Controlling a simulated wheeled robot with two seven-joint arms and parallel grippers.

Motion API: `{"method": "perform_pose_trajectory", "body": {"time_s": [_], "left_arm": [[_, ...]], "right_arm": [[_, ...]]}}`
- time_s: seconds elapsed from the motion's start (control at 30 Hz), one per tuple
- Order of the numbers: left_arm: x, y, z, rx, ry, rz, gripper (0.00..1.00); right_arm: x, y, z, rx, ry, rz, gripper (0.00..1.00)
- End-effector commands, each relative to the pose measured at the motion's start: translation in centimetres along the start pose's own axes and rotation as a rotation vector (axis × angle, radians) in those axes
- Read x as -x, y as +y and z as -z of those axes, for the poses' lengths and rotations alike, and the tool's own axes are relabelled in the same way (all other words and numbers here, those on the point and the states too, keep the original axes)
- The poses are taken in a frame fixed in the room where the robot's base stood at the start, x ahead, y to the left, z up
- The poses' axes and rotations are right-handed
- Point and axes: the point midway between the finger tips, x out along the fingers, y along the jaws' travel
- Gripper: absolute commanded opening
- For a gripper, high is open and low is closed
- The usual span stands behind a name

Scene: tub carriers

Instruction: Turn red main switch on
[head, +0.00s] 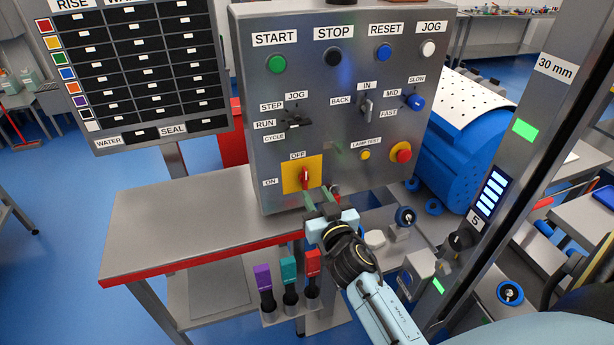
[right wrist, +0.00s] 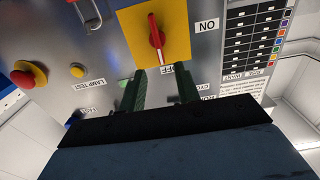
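The red main switch (head: 305,175) is a red knob on a yellow plate (head: 289,184), low on the grey control panel. Its handle stands upright, in line with the OFF label (head: 297,155) above; the ON label (head: 270,182) is to the left. In the right wrist view, turned upside down, the switch (right wrist: 156,34) is just beyond the fingers. My right gripper (head: 321,198) is open and empty just below the switch in the head view. In the right wrist view its two green fingers (right wrist: 160,88) are apart, with the knob clear of them. My left gripper is not in view.
The panel (head: 340,160) also carries START, STOP, RESET and JOG buttons, selectors and a red emergency knob (head: 401,152). A steel table (head: 170,220) stands at left below it. Coloured-handled tools (head: 288,272) hang in front. A grey post (head: 530,130) rises at right.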

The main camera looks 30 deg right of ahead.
Motion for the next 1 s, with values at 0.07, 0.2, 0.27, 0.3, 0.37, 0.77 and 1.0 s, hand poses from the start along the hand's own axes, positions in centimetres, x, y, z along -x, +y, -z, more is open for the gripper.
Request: {"method": "perform_pose_trajectory", "body": {"time_s": [0.07, 0.2, 0.27, 0.3, 0.37, 0.77, 1.0], "left_arm": [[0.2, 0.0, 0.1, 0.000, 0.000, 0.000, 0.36], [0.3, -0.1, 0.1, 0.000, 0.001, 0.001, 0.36], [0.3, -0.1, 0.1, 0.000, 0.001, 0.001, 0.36], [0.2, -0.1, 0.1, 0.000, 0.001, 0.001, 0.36], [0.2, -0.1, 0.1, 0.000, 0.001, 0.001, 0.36], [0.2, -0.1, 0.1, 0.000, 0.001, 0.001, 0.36], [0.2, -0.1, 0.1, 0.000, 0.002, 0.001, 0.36]], "right_arm": [[-1.8, 0.0, 0.1, 0.002, 0.001, 0.000, 0.32], [-4.4, 0.0, 0.1, 0.001, 0.001, -0.001, 0.32], [-5.3, 0.0, 0.1, 0.000, 0.000, -0.001, 0.32], [-5.7, 0.0, 0.0, 0.000, -0.001, -0.001, 0.32], [-6.4, 0.0, -0.1, 0.000, -0.001, 0.000, 0.32], [-7.5, 0.0, -0.1, 0.000, -0.001, 0.000, 0.32], [-7.4, 0.0, -0.1, 0.000, -0.001, 0.000, 0.09]]}}
